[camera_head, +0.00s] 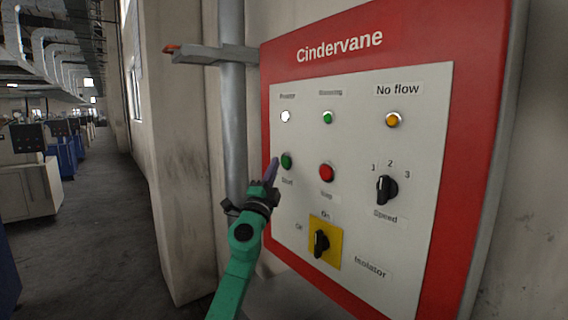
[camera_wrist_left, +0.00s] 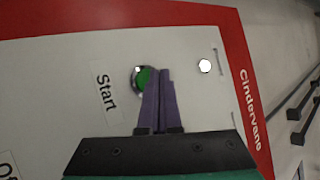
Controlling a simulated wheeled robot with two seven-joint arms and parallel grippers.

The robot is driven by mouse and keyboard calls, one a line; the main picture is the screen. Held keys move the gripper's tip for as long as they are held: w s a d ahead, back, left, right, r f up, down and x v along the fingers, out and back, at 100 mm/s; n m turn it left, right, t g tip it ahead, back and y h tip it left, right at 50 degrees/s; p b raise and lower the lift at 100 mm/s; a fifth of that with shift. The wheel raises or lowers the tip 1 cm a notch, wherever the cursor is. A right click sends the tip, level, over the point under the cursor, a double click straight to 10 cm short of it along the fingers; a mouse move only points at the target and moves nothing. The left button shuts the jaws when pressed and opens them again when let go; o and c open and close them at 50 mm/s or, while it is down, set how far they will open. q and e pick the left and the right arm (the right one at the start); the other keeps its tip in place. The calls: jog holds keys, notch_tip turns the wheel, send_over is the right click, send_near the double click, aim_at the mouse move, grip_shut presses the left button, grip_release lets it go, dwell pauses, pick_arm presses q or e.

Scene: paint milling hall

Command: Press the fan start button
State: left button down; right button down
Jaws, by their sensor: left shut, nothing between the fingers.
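The green start button (camera_head: 286,161) sits on the white face of the red-framed Cindervane panel (camera_head: 484,100), above the label "Start". My left gripper (camera_head: 272,167) is shut and empty, its purple fingertips just left of the button in the head view. In the left wrist view the closed fingertips (camera_wrist_left: 160,76) overlap the right part of the green button (camera_wrist_left: 143,78). I cannot tell whether they touch it. The red stop button (camera_head: 326,172) is to the right of the green one. My right gripper is not in view.
Above are a lit white lamp (camera_head: 285,116), a green lamp (camera_head: 327,117) and an amber "No flow" lamp (camera_head: 392,119). A speed knob (camera_head: 386,189) and a yellow-backed isolator switch (camera_head: 323,242) are lower. A grey pipe (camera_head: 232,100) runs beside the panel.

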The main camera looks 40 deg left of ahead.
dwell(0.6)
pick_arm(q)
jog(key=shift+w+d+b, duration=0.15)
jog(key=shift+w+b, duration=0.15)
jog(key=shift+w, duration=0.15)
jog(key=shift+w+d+b, duration=0.1)
jog(key=shift+w+b, duration=0.3)
dwell(0.5)
jog(key=shift+s+r, duration=0.1)
jog(key=shift+s+a+p, duration=0.2)
jog(key=shift+s+p, duration=0.45)
jog(key=shift+s, duration=0.05)
